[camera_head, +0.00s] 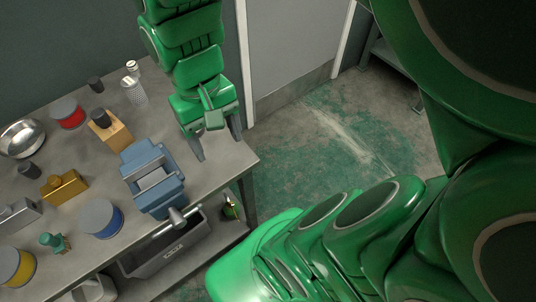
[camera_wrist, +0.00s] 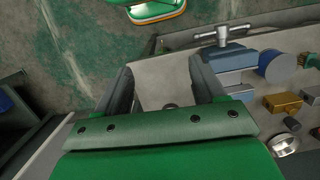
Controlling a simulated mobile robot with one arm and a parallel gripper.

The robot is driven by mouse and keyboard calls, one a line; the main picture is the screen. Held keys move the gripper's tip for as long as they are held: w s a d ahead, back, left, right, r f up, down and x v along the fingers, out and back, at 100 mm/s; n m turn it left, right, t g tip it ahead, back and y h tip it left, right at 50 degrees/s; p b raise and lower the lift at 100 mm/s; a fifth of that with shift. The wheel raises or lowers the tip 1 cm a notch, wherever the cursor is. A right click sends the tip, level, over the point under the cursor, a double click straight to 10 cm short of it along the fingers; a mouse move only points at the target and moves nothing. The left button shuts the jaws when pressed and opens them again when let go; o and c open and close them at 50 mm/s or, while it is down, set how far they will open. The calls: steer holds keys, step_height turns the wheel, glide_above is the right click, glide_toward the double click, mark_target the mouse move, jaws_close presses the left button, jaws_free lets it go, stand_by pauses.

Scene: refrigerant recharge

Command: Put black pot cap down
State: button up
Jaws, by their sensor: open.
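My gripper (camera_head: 217,146) is open above the right end of the grey workbench (camera_head: 215,172), with its fingers pointing down. In the wrist view its two fingers (camera_wrist: 162,72) stand apart, with bare bench top between their tips. A small dark round thing (camera_wrist: 171,106) shows between the fingers near the gripper body, partly hidden; I cannot tell whether it is the black pot cap. Small black cylinders stand at the back left (camera_head: 95,84), on or behind a tan wooden block (camera_head: 100,118), and near the metal bowl (camera_head: 28,170). I cannot tell which is the pot cap.
A blue vise (camera_head: 153,180) stands at the bench's front edge. Left of it are a brass block (camera_head: 65,187), blue (camera_head: 100,218), red (camera_head: 67,113) and yellow (camera_head: 15,267) round containers, and a metal bowl (camera_head: 22,138). The bench's right end is mostly clear.

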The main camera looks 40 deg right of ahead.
steer(key=s+d+f, duration=0.1)
steer(key=s, duration=0.4)
steer(key=shift+s+d+f+n, duration=0.3)
steer(key=shift+s, duration=0.1)
stand_by(2.9)
steer(key=o, duration=0.5)
steer(key=shift+w+r, duration=0.1)
steer(key=shift+w, duration=0.2)
steer(key=shift+c, duration=0.2)
steer(key=shift+o, duration=0.6)
steer(key=w+a+r+n, duration=0.1)
steer(key=w+a+n, duration=0.1)
steer(key=w+a, duration=0.2)
steer(key=w+a+r+n, duration=0.2)
steer(key=w+a, duration=0.1)
steer(key=w, duration=0.5)
steer(key=shift+w+a+n+t+h, duration=0.15)
steer(key=shift+a+n+t+h, duration=0.15)
steer(key=shift+a, duration=0.1)
steer(key=w+a+n, duration=0.4)
steer(key=w+a, duration=0.5)
steer(key=a, duration=0.4)
steer(key=n+t, duration=0.1)
steer(key=n, duration=0.8)
glide_above(2, 267)
step_height(2, 267, down, 5)
step_height(2, 267, down, 10)
